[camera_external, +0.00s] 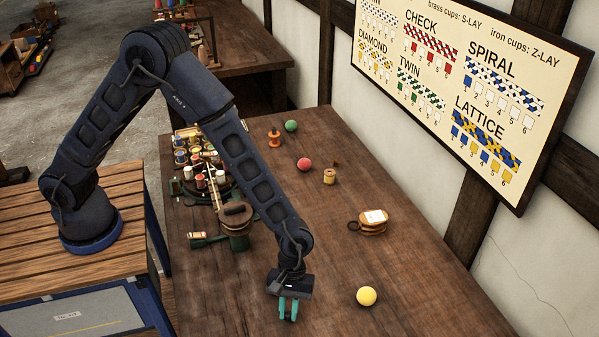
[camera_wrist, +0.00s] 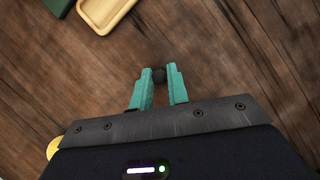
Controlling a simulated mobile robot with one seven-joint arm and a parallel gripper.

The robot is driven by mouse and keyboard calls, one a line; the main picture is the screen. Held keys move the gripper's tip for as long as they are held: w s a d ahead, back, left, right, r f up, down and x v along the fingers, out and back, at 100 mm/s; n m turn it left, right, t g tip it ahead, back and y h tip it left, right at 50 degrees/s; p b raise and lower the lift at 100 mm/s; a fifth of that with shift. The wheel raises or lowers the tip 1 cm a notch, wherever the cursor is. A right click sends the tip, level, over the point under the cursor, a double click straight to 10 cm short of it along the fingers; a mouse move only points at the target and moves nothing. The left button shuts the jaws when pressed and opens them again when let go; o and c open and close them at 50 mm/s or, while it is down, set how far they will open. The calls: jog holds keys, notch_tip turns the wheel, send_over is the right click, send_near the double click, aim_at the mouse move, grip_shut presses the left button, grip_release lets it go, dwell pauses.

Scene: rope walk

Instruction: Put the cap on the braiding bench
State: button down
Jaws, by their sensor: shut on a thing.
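My gripper (camera_external: 288,308) is above the near part of the long brown wooden bench (camera_external: 400,270), left of the yellow ball. The piece does not show clearly in the external view. The braiding stand (camera_external: 205,178), with several coloured bobbins, is on the bench's left side.
A yellow ball (camera_external: 367,296) lies right of my gripper. Farther back are a tan coil with a white label (camera_external: 374,217), a small spool (camera_external: 329,177), a red ball (camera_external: 305,164) and a green ball (camera_external: 291,126). A pale wooden tray (camera_wrist: 106,12) shows in the wrist view.

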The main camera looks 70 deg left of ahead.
jog(key=shift+f, duration=0.3)
jog(key=shift+f, duration=0.1)
jog(key=c, duration=1.4)
grip_release()
jog(key=shift+o, duration=0.2)
